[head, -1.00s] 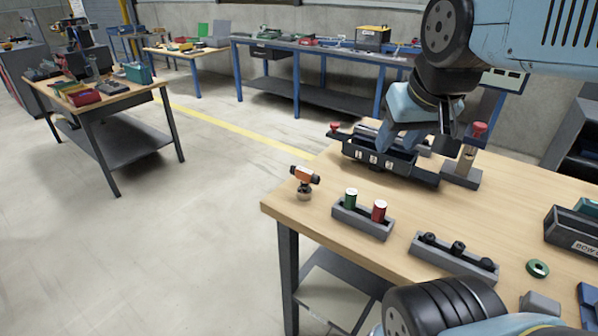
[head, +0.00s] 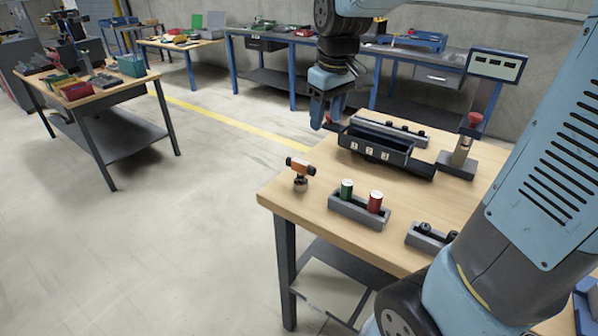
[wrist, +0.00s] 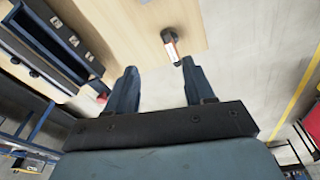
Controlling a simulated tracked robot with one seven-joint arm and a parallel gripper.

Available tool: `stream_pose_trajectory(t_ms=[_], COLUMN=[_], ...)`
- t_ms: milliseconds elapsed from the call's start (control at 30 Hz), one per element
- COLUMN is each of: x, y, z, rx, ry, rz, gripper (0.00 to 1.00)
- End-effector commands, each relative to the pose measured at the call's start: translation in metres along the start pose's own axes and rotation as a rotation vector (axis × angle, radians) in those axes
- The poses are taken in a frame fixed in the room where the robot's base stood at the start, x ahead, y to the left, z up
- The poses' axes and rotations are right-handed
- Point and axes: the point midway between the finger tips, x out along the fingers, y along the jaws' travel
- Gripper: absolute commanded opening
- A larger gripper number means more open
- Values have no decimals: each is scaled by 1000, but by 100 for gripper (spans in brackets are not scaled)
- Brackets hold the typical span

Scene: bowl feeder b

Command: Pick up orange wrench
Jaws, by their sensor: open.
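The orange wrench (head: 299,165), an orange tool with black ends, rests on a small round stand (head: 300,183) at the table's near left corner. It also shows in the wrist view (wrist: 171,44), just beyond the fingertips. My gripper (head: 325,117) is open and empty, pointing down above the table's far left side. It is apart from the wrench, higher and behind it in the head view. In the wrist view, the gap between the fingertips (wrist: 159,66) is empty.
A black tray (head: 376,153) with numbered labels stands right of my gripper. A grey holder (head: 358,212) with a green and a red cylinder is right of the wrench. A post with a red knob (head: 464,150) stands farther right. Open floor lies left of the table.

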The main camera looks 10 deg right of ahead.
Motion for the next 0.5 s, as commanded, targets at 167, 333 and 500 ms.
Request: stream_pose_trajectory(t_ms=[167,333,500], x=[35,58,70], y=[-7,-13,-15], z=[-39,-60,-68], rx=[-125,-202,-234], ry=[-77,-122,-140], rz=[-29,-45,-51], gripper=[53,53,53])
